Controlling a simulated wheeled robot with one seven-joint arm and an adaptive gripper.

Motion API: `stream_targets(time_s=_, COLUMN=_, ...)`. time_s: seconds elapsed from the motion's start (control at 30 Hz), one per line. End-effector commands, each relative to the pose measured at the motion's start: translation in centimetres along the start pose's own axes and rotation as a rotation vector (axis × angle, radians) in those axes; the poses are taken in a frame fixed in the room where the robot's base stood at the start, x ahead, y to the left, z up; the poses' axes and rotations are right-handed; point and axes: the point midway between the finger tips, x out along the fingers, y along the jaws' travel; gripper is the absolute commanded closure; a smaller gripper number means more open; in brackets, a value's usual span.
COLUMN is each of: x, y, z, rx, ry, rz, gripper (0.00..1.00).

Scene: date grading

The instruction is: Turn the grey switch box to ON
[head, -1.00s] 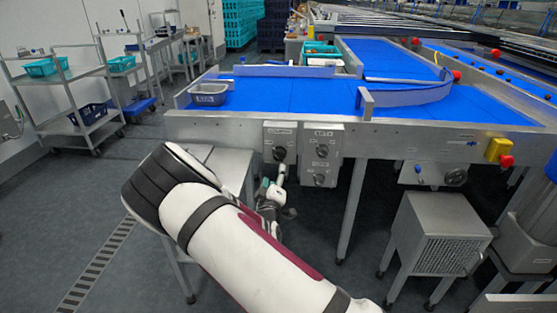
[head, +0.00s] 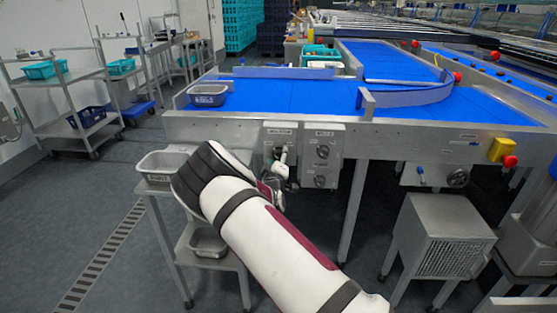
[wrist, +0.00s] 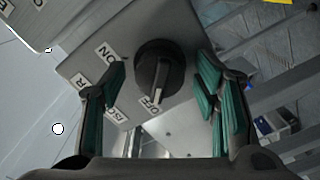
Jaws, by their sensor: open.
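The grey switch box (head: 269,134) is fixed to the front of the conveyor table, the left one of two boxes. In the wrist view the switch box (wrist: 185,20) shows tilted, with a round black knob (wrist: 160,65) and ON, OFF and ISO labels. The knob's pale pointer mark lies toward the OFF label (wrist: 151,103). My gripper (wrist: 160,72) is open, with one green-padded finger on each side of the knob; I see gaps between pads and knob. In the head view my gripper (head: 283,168) is at the box, partly covering its lower part.
A second grey box (head: 323,163) with two knobs is close on the right. Grey metal trays (head: 160,166) stand on a small side table at the left. The blue conveyor (head: 290,95) lies above. A yellow box with a red button (head: 509,161) is further right.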

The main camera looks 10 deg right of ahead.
Motion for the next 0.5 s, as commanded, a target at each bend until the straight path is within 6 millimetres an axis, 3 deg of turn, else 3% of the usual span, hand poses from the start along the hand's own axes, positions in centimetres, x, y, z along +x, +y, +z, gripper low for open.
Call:
stream_targets(time_s=0.07, x=-0.02, y=0.0, z=0.01, rx=0.0, ry=0.0, rz=0.0, gripper=0.44)
stream_targets(time_s=0.1, x=-0.02, y=0.0, z=0.01, rx=0.0, ry=0.0, rz=0.0, gripper=0.49)
stream_targets(time_s=0.3, x=-0.04, y=-0.01, z=0.0, rx=0.0, ry=0.0, rz=0.0, gripper=0.92)
stream_targets(time_s=0.5, x=-0.04, y=-0.01, z=0.0, rx=0.005, ry=0.0, rz=0.0, gripper=0.92)
